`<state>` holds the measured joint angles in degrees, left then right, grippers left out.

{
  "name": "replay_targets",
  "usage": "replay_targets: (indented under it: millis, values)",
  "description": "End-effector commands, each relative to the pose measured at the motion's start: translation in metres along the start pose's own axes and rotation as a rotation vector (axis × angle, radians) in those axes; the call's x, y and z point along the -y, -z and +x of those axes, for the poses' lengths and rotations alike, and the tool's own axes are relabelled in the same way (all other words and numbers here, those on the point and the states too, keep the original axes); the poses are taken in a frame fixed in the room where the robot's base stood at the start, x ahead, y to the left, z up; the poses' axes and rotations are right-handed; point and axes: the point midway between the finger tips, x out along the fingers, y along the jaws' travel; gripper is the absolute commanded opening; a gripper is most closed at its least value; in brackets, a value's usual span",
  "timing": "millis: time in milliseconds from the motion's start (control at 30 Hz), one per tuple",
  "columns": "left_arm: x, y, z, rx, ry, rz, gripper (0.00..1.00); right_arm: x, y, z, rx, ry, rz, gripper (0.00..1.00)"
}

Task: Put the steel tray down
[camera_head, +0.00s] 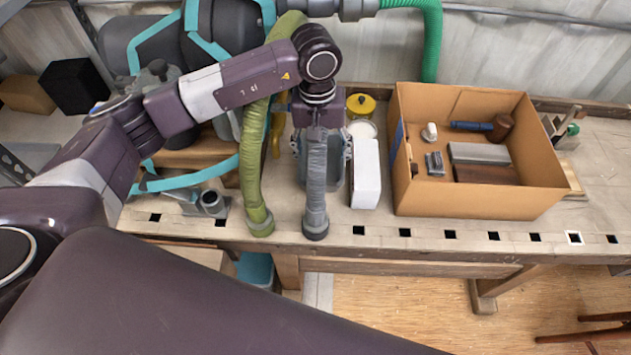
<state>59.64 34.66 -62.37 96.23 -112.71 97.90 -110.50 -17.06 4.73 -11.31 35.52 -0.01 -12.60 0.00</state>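My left gripper (322,150) points down over the workbench, left of the white block. Its knuckles show on both sides of a grey ribbed hose (316,190), which hides much of the gripper and its fingertips. A grey-blue object (337,178), which may be the steel tray, shows in part behind the hose, directly under the gripper. I cannot tell whether the fingers grip it or whether it touches the bench. My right gripper is not in view.
An open cardboard box (480,205) with several tools and blocks stands on the workbench (275,232), right of a white block (365,175). A yellow-lidded tin (361,104) stands behind the block. A green hose (252,170) hangs just left of the gripper.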

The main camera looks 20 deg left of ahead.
Motion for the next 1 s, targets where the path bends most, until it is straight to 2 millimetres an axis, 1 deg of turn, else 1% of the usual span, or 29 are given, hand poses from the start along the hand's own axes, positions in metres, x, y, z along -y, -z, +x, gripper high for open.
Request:
replay_targets:
  millis: [33, 133, 200, 433, 600, 867, 1000]
  values:
    - [0.001, -0.002, 0.009, 0.005, 0.001, 0.000, 0.24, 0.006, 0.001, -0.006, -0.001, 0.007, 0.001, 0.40]
    - [0.001, -0.002, 0.027, 0.004, 0.000, 0.000, 0.24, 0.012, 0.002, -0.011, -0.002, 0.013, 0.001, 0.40]
    - [0.001, -0.001, 0.036, 0.002, -0.001, 0.000, 0.24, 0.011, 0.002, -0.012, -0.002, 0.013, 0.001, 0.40]
    - [0.003, -0.002, 0.056, 0.002, 0.000, 0.001, 0.24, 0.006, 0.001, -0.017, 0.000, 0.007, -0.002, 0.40]
    - [0.004, -0.002, 0.079, 0.003, 0.000, 0.001, 0.24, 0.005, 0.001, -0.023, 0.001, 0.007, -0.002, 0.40]
    - [0.004, 0.000, 0.083, -0.001, -0.001, 0.002, 0.24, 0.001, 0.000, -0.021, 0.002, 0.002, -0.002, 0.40]
    - [0.004, 0.000, 0.087, -0.001, -0.001, 0.002, 0.24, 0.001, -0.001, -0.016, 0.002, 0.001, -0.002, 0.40]
